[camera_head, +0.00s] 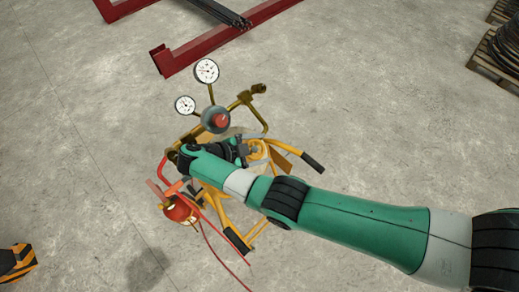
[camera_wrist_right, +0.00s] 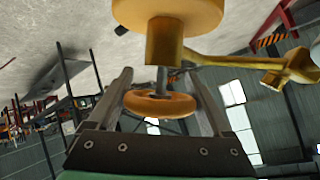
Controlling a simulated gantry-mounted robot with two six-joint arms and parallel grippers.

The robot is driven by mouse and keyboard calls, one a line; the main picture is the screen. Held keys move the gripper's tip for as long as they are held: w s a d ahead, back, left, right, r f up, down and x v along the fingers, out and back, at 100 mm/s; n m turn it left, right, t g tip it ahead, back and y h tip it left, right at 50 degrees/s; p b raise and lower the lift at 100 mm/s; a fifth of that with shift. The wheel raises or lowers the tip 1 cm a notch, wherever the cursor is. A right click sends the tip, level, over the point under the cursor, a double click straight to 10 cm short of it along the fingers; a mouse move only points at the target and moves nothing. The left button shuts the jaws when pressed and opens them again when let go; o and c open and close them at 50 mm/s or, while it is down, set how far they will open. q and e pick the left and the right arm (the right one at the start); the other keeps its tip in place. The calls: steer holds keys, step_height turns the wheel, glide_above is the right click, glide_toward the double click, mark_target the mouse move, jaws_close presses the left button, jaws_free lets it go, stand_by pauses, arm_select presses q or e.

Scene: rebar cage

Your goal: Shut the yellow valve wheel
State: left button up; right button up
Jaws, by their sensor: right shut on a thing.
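The yellow valve wheel (camera_wrist_right: 160,103) is a small orange-yellow ring on a metal stem in the right wrist view. It sits between the two fingers of my right gripper (camera_wrist_right: 163,96), which is shut on it. A larger yellow round body (camera_wrist_right: 168,12) with a brass-coloured neck is above it. In the head view my right gripper (camera_head: 243,150) is at the middle of the valve assembly, and my wrist and the yellow parts around it partly hide the wheel. My left gripper is in neither view.
Two round gauges (camera_head: 206,71) and a red knob (camera_head: 221,119) stand just behind my wrist. A yellow cart frame with a black handle (camera_head: 312,162) surrounds the assembly. A red hose (camera_head: 215,250) trails forward. Red beams (camera_head: 200,50) lie behind; bare concrete is left.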

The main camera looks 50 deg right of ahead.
steer(key=shift+m+g+y, duration=0.4)
steer(key=shift+s+f+m+y+b, duration=0.1)
steer(key=shift+f+m+y+b, duration=0.15)
steer(key=shift+b, duration=0.2)
steer(key=m+g+y+b, duration=0.1)
steer(key=b, duration=0.1)
steer(key=m+y+b, duration=0.1)
steer(key=y+b, duration=0.1)
steer(key=b, duration=0.1)
steer(key=shift+s+a+f+m+g, duration=0.2)
steer(key=shift+a+m+g, duration=0.1)
steer(key=shift+m+g, duration=0.1)
steer(key=shift+a+r+b, duration=0.1)
steer(key=shift+r+b, duration=0.1)
steer(key=shift+b, duration=0.3)
steer(key=shift+y, duration=0.25)
steer(key=o, duration=1.2)
steer(key=shift+s, duration=0.1)
steer(key=shift+c, duration=0.2)
steer(key=shift+r, duration=0.1)
